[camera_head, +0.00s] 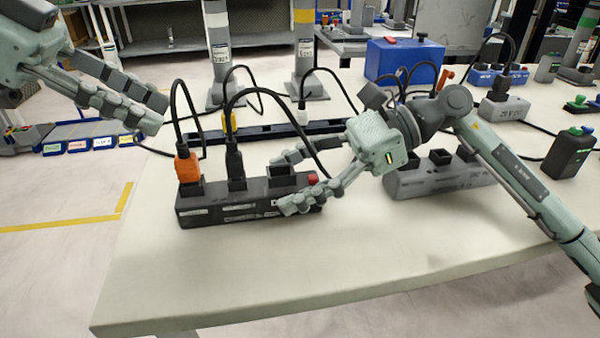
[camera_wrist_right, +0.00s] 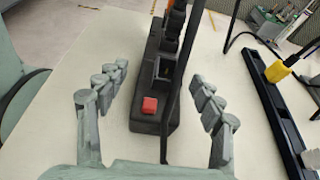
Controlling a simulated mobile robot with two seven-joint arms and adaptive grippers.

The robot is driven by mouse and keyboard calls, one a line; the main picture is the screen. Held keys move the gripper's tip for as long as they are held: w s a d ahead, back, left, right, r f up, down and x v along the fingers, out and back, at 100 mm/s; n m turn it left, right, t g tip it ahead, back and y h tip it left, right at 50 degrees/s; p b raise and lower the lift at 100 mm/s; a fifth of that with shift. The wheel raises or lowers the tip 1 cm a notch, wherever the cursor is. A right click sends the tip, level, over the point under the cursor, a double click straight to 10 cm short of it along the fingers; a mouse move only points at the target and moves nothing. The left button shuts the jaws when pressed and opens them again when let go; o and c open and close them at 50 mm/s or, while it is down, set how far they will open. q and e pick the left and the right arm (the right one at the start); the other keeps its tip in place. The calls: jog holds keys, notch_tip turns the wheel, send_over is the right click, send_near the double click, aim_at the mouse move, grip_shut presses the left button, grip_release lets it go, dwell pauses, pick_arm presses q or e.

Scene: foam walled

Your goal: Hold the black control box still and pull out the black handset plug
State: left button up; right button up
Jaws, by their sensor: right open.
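The black control box (camera_head: 250,212) lies on the table in the head view, a long block with sockets on top. A black plug (camera_head: 235,162) stands in its middle socket with a black cable looping up; I take it for the handset plug. My right gripper (camera_head: 278,184) is open, its fingers on either side of the box's right end, around an empty socket and a red switch (camera_head: 312,179). The wrist view shows the fingers apart from the box (camera_wrist_right: 147,112), its red switch (camera_wrist_right: 150,105) between them. My left gripper (camera_head: 160,115) hangs in the air at upper left; its finger gap is unclear.
An orange plug (camera_head: 187,165) stands in the box's left socket, beside the black plug. A grey socket box (camera_head: 440,180) lies behind my right arm. A blue case (camera_head: 403,60) stands farther back. Cables loop over the table; its front left is clear.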

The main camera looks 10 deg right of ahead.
jog(key=c, duration=1.4)
pick_arm(q)
jog(key=shift+o, duration=0.9)
jog(key=y, duration=1)
send_near(230, 140)
jog(key=shift+g, duration=0.3)
jog(key=f, duration=0.7)
jog(key=shift+w+a, duration=0.15)
jog(key=shift+w, duration=0.15)
jog(key=shift+w+d+f, duration=0.1)
jog(key=shift+d+f, duration=0.05)
jog(key=shift+f, duration=1.15)
jog(key=shift+d+f, duration=0.15)
jog(key=shift+f, duration=1.2)
